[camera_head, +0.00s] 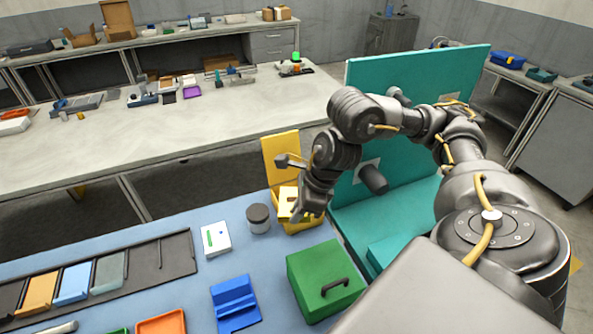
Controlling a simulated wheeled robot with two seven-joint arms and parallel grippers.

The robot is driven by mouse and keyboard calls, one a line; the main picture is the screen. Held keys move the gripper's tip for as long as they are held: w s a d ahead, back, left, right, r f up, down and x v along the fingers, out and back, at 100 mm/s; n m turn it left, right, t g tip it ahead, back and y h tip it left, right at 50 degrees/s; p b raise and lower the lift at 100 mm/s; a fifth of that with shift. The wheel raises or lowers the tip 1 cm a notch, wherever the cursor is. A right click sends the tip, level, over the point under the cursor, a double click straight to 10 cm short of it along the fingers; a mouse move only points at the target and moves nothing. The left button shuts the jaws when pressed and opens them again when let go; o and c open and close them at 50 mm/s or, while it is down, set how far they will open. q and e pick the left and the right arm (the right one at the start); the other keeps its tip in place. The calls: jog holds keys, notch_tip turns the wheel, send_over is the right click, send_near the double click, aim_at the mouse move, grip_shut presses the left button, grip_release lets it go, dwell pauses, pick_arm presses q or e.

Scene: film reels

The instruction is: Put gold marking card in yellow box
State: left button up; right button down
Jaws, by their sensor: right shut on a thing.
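The yellow box (280,153) stands with its lid raised at the back right of the blue work surface. My right gripper (296,215) points down at the box opening. It is shut on the gold marking card (287,203), a small gold piece with a pale patch, mostly hidden by the fingers and hard to tell from the box. I cannot tell whether the card touches the box. My left gripper is not in view.
A dark-lidded jar (258,219) and a white card-like block (216,239) stand left of the box. A green box (325,279) is in front, with a blue holder (235,303) beside it. A dark rack (160,261) holds coloured cards at left. A teal case (415,75) stands open at right.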

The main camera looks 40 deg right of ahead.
jog(key=shift+w+d+f, duration=0.1)
jog(key=shift+w+d, duration=0.05)
jog(key=shift+d, duration=0.1)
jog(key=w+d+f, duration=0.1)
jog(key=w+d, duration=0.1)
jog(key=w+d+f, duration=0.3)
jog(key=w+d, duration=0.1)
jog(key=w, duration=0.1)
jog(key=shift+d+f, duration=0.15)
jog(key=shift+f, duration=0.15)
jog(key=w+d+f, duration=0.1)
jog(key=f, duration=0.1)
jog(key=w+d+f+p, duration=0.1)
jog(key=f, duration=0.2)
jog(key=w+d+f+p, duration=0.1)
jog(key=f, duration=0.2)
jog(key=shift+f, duration=0.1)
jog(key=shift+f, duration=0.1)
